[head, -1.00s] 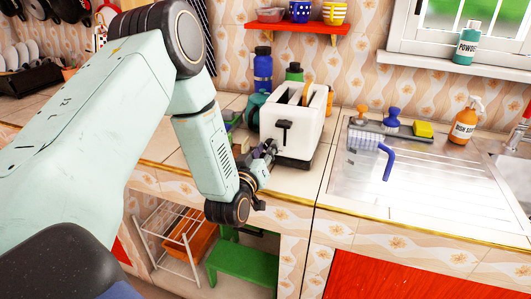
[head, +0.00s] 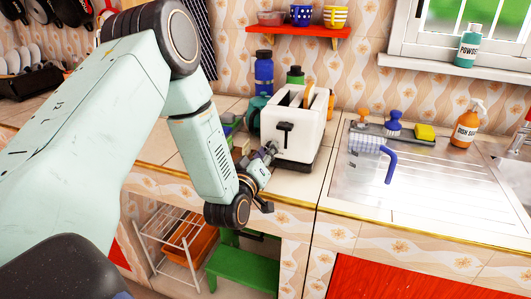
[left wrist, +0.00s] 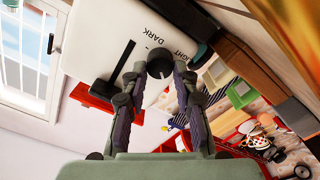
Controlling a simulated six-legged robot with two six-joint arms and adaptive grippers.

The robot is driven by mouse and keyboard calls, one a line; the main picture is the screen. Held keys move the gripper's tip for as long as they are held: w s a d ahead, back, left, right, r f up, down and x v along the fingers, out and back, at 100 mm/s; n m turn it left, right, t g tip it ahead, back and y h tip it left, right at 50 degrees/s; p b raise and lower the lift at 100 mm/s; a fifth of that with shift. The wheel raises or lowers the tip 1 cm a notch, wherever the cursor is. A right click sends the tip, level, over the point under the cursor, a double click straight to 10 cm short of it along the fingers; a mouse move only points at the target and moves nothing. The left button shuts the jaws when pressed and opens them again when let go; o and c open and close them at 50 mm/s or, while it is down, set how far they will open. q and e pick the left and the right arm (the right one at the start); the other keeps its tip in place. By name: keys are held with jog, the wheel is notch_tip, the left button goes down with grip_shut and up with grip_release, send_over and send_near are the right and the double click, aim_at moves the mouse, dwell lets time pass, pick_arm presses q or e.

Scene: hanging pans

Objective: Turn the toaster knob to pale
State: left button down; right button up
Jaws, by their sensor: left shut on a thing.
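The white toaster (head: 300,124) stands on the counter with toast in its top slot. Its black lever (head: 285,134) is on the front face. In the left wrist view the toaster face (left wrist: 98,40) carries the words DARK and LIGHT, the latter partly hidden, beside a round black knob (left wrist: 158,61). My left gripper (left wrist: 160,72) has its fingertips on either side of this knob, shut on it. In the head view my left gripper (head: 266,156) is at the lower front of the toaster and hides the knob. My right gripper is not in view.
A blue bottle (head: 263,70) and a green-capped bottle (head: 295,75) stand behind the toaster. The metal sink drainer (head: 400,188) with a blue-handled brush (head: 389,165) lies to the right. A red shelf (head: 299,30) hangs above. A green stool (head: 243,269) is below the counter.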

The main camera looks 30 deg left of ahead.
pick_arm(q)
jog(key=c, duration=1)
grip_release()
jog(key=shift+f, duration=0.1)
jog(key=v, duration=1.2)
jog(key=shift+s, duration=0.1)
